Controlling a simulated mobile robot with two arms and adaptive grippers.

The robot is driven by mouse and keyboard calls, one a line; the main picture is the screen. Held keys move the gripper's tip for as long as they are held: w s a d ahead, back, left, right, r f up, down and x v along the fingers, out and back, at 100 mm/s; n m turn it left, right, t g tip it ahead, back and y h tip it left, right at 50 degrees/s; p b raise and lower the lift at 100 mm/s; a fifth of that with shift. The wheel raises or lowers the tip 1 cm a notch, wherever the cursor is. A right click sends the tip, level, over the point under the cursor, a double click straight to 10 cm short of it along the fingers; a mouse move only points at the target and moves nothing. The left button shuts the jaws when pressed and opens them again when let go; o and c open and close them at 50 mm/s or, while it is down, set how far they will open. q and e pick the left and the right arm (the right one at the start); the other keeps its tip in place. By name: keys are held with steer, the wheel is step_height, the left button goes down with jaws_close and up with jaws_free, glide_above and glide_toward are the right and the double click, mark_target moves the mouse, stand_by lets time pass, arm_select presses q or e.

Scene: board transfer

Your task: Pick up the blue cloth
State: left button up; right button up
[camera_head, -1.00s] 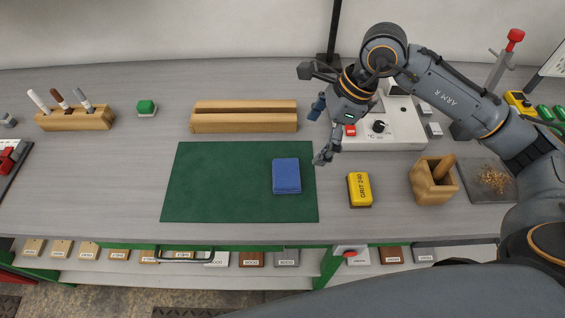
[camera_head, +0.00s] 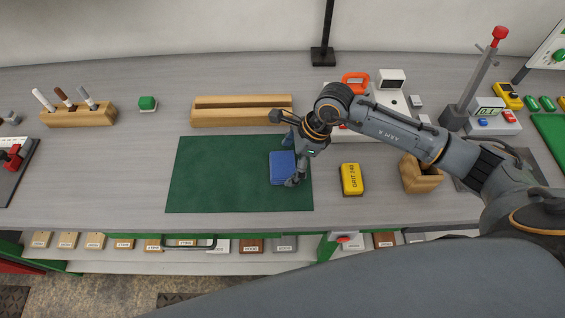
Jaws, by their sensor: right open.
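The blue cloth (camera_head: 281,169) is a folded rectangle lying flat on the right part of the dark green mat (camera_head: 215,185). My right gripper (camera_head: 291,162) is open over the cloth's right side. One finger shows near the cloth's upper right corner and the other near its lower right edge. The gripper and wrist cover part of the cloth's right edge. I cannot tell whether the fingers touch it. My left gripper is not in view.
A yellow "GRIT 240" block (camera_head: 351,180) lies right of the mat. A grooved wooden block (camera_head: 240,118) lies behind the mat. The mat's left part is clear.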

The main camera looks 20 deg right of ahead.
steer(key=shift+c, duration=0.6)
steer(key=c, duration=0.8)
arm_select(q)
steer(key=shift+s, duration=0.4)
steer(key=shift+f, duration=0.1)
arm_select(e)
steer(key=shift+r+b, duration=0.4)
steer(key=shift+b, duration=0.1)
arm_select(q)
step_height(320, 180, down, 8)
steer(key=b, duration=0.6)
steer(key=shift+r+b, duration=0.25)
steer(key=shift+b, duration=0.1)
arm_select(e)
steer(key=s+d+r, duration=0.6)
steer(key=s+r, duration=0.6)
steer(key=shift+s, duration=0.35)
steer(key=shift+d+r, duration=0.1)
